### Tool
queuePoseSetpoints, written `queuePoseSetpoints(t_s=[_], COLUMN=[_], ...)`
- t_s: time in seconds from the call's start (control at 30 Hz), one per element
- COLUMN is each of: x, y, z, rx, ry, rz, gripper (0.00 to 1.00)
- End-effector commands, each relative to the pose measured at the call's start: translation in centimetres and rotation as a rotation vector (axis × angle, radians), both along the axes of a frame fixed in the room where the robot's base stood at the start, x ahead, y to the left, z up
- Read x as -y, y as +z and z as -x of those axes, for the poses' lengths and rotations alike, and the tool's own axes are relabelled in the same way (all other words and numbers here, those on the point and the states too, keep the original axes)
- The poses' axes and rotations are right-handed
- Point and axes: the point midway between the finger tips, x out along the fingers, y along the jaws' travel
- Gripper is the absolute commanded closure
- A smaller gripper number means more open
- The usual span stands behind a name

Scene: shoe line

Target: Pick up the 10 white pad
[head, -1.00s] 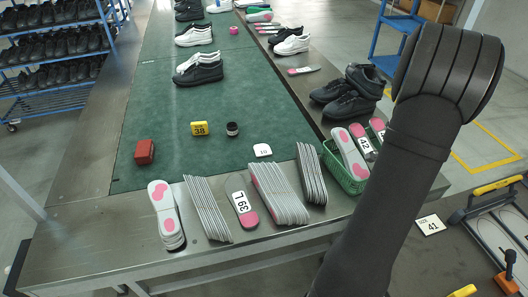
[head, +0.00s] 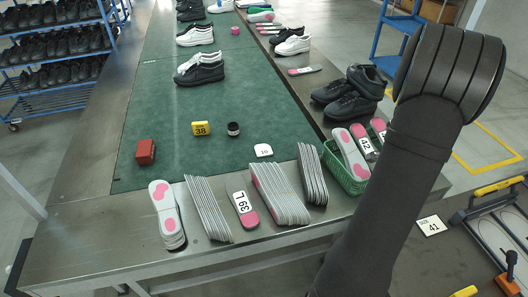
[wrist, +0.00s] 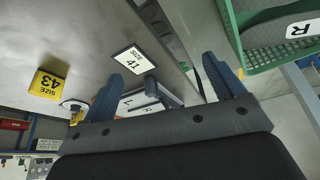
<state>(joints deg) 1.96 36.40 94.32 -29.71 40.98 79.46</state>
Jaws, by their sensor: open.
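A small white pad marked 10 (head: 263,150) lies flat on the near right part of the green mat in the head view, behind the row of insoles. I cannot make it out in the wrist view. My gripper (wrist: 163,70) shows in the wrist view with its two blue fingers spread apart and nothing held between them. In the head view only my dark arm shows at the right, and the gripper itself is out of sight.
Stacks of insoles (head: 278,195) line the table's near edge. A green basket (head: 345,178) of insoles stands right of the pad; it also shows in the wrist view (wrist: 232,30). A yellow 38 block (head: 201,129), black jar (head: 233,129) and red block (head: 145,152) sit left, with bare mat between.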

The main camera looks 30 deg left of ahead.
Motion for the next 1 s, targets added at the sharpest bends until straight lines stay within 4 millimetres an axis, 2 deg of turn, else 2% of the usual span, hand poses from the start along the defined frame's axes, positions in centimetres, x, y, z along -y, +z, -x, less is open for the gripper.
queuePoseSetpoints(t_s=[0.07, 0.17, 0.27, 0.4, 0.47, 0.5, 0.57, 0.7, 0.8, 0.9, 1.0], x=[-1.0, -4.2, -9.4, -18.1, -21.8, -24.3, -28.1, -36.5, -41.3, -44.7, -46.5], y=[0.1, 0.2, 0.5, 1.0, 1.3, 1.5, 1.9, 2.9, 3.5, 4.0, 4.2], z=[-0.4, -1.3, -2.4, -3.2, -3.3, -3.1, -2.8, -1.2, 0.2, 1.5, 2.2], rx=[-0.004, -0.021, -0.044, -0.068, -0.072, -0.073, -0.072, -0.055, -0.035, -0.016, -0.003], ry=[0.038, 0.16, 0.359, 0.69, 0.833, 0.928, 1.072, 1.395, 1.583, 1.719, 1.796], rz=[-0.004, -0.013, -0.028, -0.046, -0.048, -0.049, -0.049, -0.039, -0.026, -0.014, -0.006], gripper=[0.13, 0.13, 0.13, 0.13, 0.13, 0.13, 0.13, 0.13, 0.13, 0.13, 0.13])
